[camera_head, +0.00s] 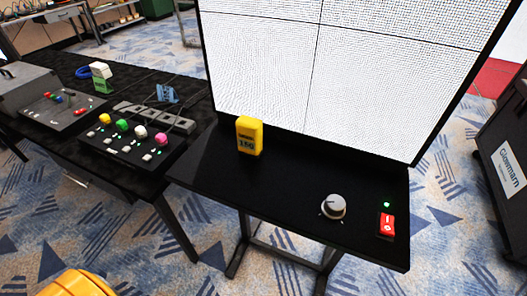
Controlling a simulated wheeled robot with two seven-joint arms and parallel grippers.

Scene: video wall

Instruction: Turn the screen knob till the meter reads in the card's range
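The screen knob (333,207), round and silver-grey, stands on the black shelf (290,180) below the screen. A yellow meter (249,137) stands upright at the shelf's back left. Its small display seems to read 150. A small blue card (167,93) stands on the black table to the left; its print is too small to read. A red rocker switch (387,224) sits right of the knob, with a lit green light (386,204) behind it. Neither gripper is in view, and nothing touches the knob.
The large lit screen (330,70) rises behind the shelf. The left table holds a panel with coloured knobs (130,135), a grey console (50,100), a power strip and cables. A dark case (505,165) stands at the right. The shelf's middle is clear.

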